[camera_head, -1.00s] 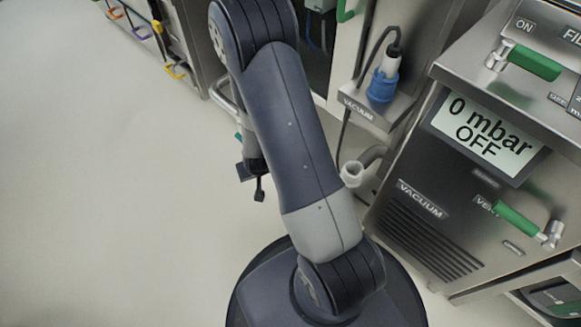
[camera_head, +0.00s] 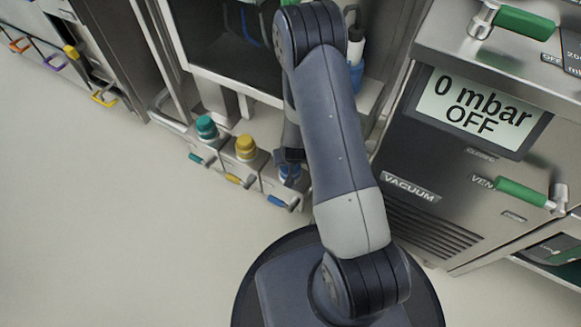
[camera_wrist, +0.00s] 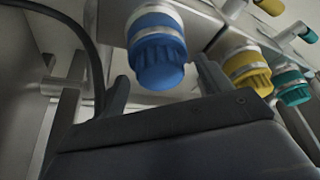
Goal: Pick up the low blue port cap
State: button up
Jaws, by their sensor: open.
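The low blue port cap (camera_wrist: 158,60) is a ribbed blue knob with a pale collar, seen close up in the wrist view. In the head view the same cap (camera_head: 290,173) is partly hidden by my gripper (camera_head: 289,156). In the wrist view my gripper (camera_wrist: 163,76) is open, with one finger to the left of the cap and one to its right. The cap shows between and beyond the fingertips, and I cannot tell whether they touch it. Nothing is held.
A yellow cap (camera_head: 246,148) and a teal cap (camera_head: 206,127) stand left of the blue one, with small coloured handles below. Another blue fitting (camera_head: 356,76) is higher, behind my arm. The vacuum unit (camera_head: 410,187) stands right. Floor at left is clear.

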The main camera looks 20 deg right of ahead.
jog(key=c, duration=1.2)
jog(key=shift+c, duration=0.2)
jog(key=shift+r, duration=0.2)
